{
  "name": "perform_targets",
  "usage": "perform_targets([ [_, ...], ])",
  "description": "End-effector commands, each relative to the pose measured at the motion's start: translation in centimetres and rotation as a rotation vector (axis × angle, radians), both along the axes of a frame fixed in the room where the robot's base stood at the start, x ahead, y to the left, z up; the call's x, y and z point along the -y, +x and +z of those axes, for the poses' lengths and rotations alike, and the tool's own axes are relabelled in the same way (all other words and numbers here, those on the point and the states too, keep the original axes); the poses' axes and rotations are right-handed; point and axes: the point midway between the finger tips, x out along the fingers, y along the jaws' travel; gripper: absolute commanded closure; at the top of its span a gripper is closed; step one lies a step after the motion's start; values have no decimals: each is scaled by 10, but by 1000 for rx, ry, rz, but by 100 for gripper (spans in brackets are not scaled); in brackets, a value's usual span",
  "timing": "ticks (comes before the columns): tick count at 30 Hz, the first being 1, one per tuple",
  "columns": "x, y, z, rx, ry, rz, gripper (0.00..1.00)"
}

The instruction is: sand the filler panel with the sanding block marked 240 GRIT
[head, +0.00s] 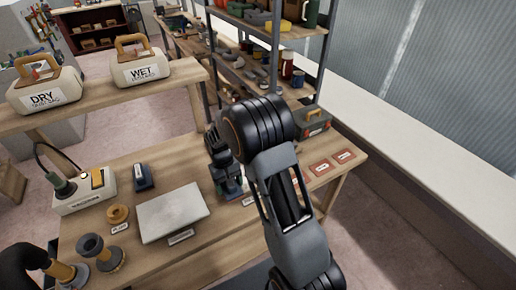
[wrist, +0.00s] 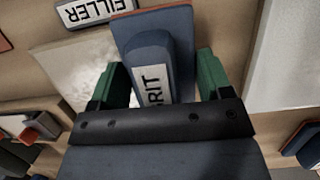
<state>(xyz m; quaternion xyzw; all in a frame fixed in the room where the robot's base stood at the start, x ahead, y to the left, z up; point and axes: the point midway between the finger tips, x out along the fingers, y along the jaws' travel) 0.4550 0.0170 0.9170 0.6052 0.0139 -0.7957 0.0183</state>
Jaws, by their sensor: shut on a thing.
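My gripper (wrist: 155,85) is shut on a blue sanding block (wrist: 150,48). Its white label shows only the end of the word GRIT; the number is hidden. The mottled pale filler panel (wrist: 72,62) lies under and beside the block, with an upside-down FILLER label (wrist: 95,11) at its edge. I cannot tell whether the block touches the panel. In the head view my gripper (head: 224,178) is over the bench, right of a plain pale panel (head: 172,212), and the arm hides most of the filler panel. A second blue block (head: 143,177) stands on the bench left of it.
The plain panel also shows at right in the wrist view (wrist: 288,60). A raised shelf holds the DRY box (head: 45,92) and WET box (head: 140,68).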

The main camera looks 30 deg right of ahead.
Motion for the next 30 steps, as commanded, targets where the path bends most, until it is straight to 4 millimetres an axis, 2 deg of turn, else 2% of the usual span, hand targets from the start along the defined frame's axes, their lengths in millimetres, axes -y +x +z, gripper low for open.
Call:
perform_targets([
  [3, -9, -1, -3, -3, 1, -4, 47],
  [6, -11, 0, 4, -2, 1, -8, 47],
  [9, -10, 0, 27, 2, 1, -8, 47],
  [24, -9, 0, 70, 0, 0, -9, 47],
  [30, -9, 0, 80, 1, 1, -9, 47],
])
